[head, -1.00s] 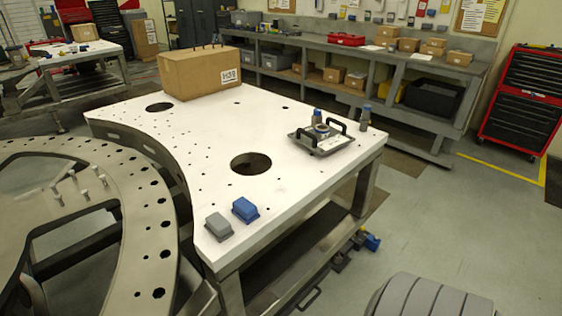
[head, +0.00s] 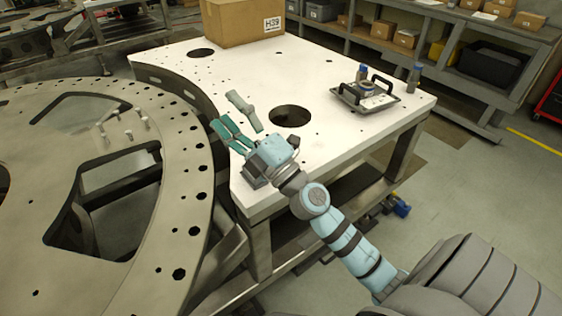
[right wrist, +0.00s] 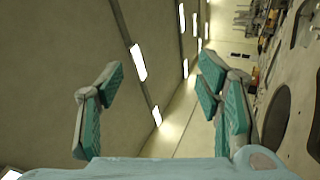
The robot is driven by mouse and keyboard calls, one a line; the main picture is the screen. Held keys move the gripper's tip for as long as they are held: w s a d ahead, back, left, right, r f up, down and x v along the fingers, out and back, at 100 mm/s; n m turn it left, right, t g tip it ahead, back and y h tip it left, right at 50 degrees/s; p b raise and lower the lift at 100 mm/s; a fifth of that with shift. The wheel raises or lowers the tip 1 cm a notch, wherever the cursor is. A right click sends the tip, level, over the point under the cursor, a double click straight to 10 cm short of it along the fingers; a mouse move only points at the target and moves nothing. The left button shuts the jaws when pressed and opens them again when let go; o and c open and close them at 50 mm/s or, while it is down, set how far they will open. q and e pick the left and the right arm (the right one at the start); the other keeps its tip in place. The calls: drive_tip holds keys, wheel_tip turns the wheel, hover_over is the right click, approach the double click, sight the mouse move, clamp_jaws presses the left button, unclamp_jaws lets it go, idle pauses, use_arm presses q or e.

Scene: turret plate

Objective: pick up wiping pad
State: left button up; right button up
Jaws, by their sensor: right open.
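My right gripper (head: 225,111) is open and empty, above the near left corner of the white table. Its spread fingers also show in the right wrist view (right wrist: 160,75), with nothing between them. A grey block-like pad (head: 254,182) shows partly below the gripper on the table corner. The blue block beside it in the earlier head view is hidden now behind my right gripper and wrist. I cannot tell which of the two is the wiping pad. My left gripper is not in view.
The white table (head: 330,150) has a large round hole (head: 289,116). A cardboard box (head: 240,20) stands at its back. A tray with black handles (head: 365,97) and small bottles stand at the right. A large perforated metal ring (head: 195,190) lies close at left.

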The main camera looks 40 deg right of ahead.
drive_tip(key=w+a+f+n+g+y, duration=0.35)
drive_tip(key=a+n+g+y, duration=0.55)
drive_tip(key=n, duration=0.8)
drive_tip(key=w+d+f+n+g+h, duration=0.2)
drive_tip(key=d+f+g+h, duration=0.35)
drive_tip(key=d, duration=0.25)
drive_tip(key=s+d+f+m+g+h, duration=0.15)
drive_tip(key=d+h, duration=0.25)
drive_tip(key=d, duration=0.5)
drive_tip(key=s+d+f+m+g+h, duration=0.1)
drive_tip(key=s+d+g+h, duration=0.25)
drive_tip(key=d, duration=0.45)
drive_tip(key=shift+m+t+h, duration=0.25)
drive_tip(key=shift+h, duration=0.25)
drive_tip(key=b+x, duration=0.1)
drive_tip(key=x, duration=0.3)
drive_tip(key=d+b+x, duration=0.1)
drive_tip(key=x, duration=0.4)
drive_tip(key=b+x, duration=0.1)
drive_tip(key=x, duration=0.4)
drive_tip(key=shift+w+d, duration=0.4)
drive_tip(key=shift+r, duration=0.1)
drive_tip(key=c, duration=1.4)
